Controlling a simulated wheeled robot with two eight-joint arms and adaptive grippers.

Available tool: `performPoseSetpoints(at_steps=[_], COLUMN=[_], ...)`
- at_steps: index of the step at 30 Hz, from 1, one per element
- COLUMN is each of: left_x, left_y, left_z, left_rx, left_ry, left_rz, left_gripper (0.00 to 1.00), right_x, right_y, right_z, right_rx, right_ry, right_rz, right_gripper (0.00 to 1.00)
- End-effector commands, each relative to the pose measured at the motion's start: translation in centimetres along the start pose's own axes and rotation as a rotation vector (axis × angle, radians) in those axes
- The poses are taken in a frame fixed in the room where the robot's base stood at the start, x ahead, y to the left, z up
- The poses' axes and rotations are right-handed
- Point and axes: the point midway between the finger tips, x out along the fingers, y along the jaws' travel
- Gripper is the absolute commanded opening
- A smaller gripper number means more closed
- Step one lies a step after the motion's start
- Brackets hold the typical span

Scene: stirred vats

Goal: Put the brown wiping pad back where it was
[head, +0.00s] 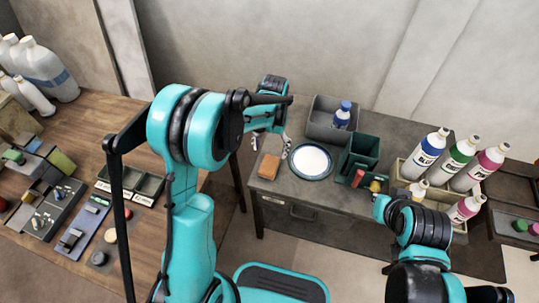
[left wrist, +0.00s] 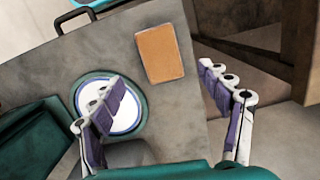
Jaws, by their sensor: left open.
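The brown wiping pad (head: 269,166) lies flat near the left front edge of the grey bench, left of a round white plate with a dark rim (head: 311,161). My left gripper (head: 270,143) hangs over the bench behind the pad. In the left wrist view the pad (left wrist: 160,53) lies beyond the spread fingertips of the left gripper (left wrist: 163,82), with nothing between them. One finger overlaps the plate (left wrist: 125,124) in that view. Part of my right arm shows at lower right, but I see no right fingers.
A grey bin (head: 322,130) with a blue-capped bottle and a green caddy (head: 352,168) stand right of the plate. Several labelled bottles stand farther right. A wooden table (head: 85,122) with trays is at left. A gap separates table and bench.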

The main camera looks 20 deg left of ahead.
Motion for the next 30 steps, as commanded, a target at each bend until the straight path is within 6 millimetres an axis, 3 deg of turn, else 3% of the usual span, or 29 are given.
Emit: performPoseSetpoints(at_steps=[3,8,13,21,25,30], left_x=[-2.3,-3.7,-6.2,-12.3,-13.8,-14.2], left_y=[0.0,0.0,-0.2,-0.7,-0.8,-0.9], left_z=[0.0,0.1,1.6,8.4,12.1,16.3], left_rx=[0.000,0.000,-0.009,-0.046,-0.066,-0.089], left_ry=[0.000,0.002,0.057,0.296,0.418,0.573], left_rz=[0.000,0.000,-0.002,-0.009,-0.014,-0.020], left_gripper=[0.77,0.77,0.77,0.77,0.77,0.77], right_x=[-0.8,-1.1,-1.1,-1.1,-1.1,-1.1], right_y=[0.0,0.0,0.0,0.0,0.0,0.0], right_z=[-0.6,-0.8,-0.8,-0.8,-0.8,-0.8], right_rx=[0.000,0.000,0.000,0.000,0.000,0.000], right_ry=[0.000,0.000,0.000,0.000,0.000,0.000], right_rz=[0.000,0.000,0.000,0.000,0.000,0.000], right_gripper=[0.00,0.00,0.00,0.00,0.00,0.00])
